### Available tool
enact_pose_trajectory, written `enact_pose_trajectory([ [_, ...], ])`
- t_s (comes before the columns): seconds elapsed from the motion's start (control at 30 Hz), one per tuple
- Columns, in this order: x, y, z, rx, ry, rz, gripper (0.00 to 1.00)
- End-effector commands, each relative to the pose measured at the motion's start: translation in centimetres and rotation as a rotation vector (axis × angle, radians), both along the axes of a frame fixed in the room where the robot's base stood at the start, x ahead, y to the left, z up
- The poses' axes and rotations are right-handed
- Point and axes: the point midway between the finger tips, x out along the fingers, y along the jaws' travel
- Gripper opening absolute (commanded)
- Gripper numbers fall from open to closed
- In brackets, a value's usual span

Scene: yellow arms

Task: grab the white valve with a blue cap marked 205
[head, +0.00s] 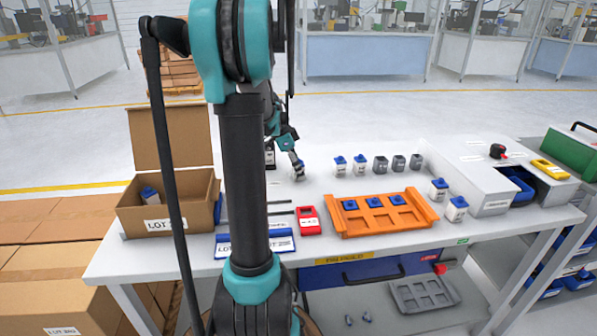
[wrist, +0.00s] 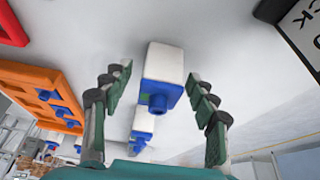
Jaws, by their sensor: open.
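A white valve with a blue cap (wrist: 163,62) is between the two fingers of my gripper (wrist: 159,76) in the wrist view. The fingers are open, with a visible gap on both sides of it. No number can be read on it. The wrist view also shows white valves (wrist: 143,123) beyond the held space.
Grey valves (head: 381,164) stand right of the white ones. An orange tray (head: 385,225) holds blue-capped pieces. Two white valves (head: 457,208) stand near the grey-white box (head: 485,178). A red device (head: 308,221) and an open cardboard box (head: 190,215) are at left.

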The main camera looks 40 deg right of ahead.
Motion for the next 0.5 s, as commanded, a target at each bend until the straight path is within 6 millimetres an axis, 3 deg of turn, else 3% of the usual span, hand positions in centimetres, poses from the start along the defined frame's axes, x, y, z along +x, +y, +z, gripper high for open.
enact_pose_trajectory([
  [0.17, 0.01, 0.0, 0.01, 0.0, 0.0, 0.0, 0.57],
  [0.5, 0.01, 0.0, 0.03, 0.0, 0.0, 0.0, 0.15],
])
